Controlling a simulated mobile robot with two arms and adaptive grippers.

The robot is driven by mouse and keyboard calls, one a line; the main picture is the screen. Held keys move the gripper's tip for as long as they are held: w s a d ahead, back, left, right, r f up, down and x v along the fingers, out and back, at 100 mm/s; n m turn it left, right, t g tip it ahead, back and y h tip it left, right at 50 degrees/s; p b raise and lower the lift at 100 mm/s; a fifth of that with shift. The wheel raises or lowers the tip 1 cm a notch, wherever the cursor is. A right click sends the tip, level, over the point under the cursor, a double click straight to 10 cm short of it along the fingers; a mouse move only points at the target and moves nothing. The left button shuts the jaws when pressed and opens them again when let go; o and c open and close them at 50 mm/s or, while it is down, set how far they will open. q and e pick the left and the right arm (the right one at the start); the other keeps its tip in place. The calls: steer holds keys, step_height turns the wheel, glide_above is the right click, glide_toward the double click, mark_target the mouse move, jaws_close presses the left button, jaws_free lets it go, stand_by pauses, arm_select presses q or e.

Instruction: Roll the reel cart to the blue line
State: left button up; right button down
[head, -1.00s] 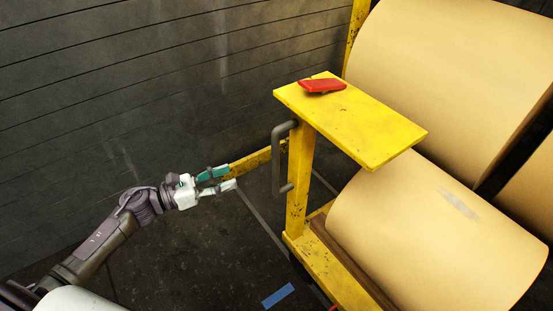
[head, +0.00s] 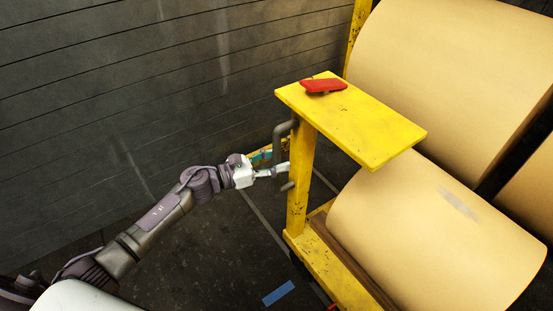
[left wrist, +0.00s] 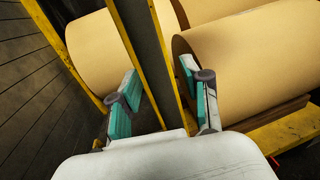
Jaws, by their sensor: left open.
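The yellow reel cart (head: 297,195) stands at the right, carrying large tan paper reels (head: 430,240). A grey upright handle (head: 278,141) is fixed to its near post. My left gripper (head: 274,163) is at this handle, open, with its fingers on either side of it. In the left wrist view the grey handle bar (left wrist: 148,62) runs between the two spread teal-padded fingers (left wrist: 160,100); I see no clear grip on it. A short blue line (head: 278,293) lies on the floor at the bottom, left of the cart. My right gripper is out of view.
A red object (head: 323,85) lies on the cart's yellow top shelf (head: 375,130). A dark slatted wall (head: 90,110) runs behind the arm. Dark floor (head: 215,255) left of the cart is clear around the blue line.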

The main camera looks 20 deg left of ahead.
arm_select(q)
steer(key=shift+c, duration=0.9)
jaws_close()
steer(key=shift+w, duration=0.15)
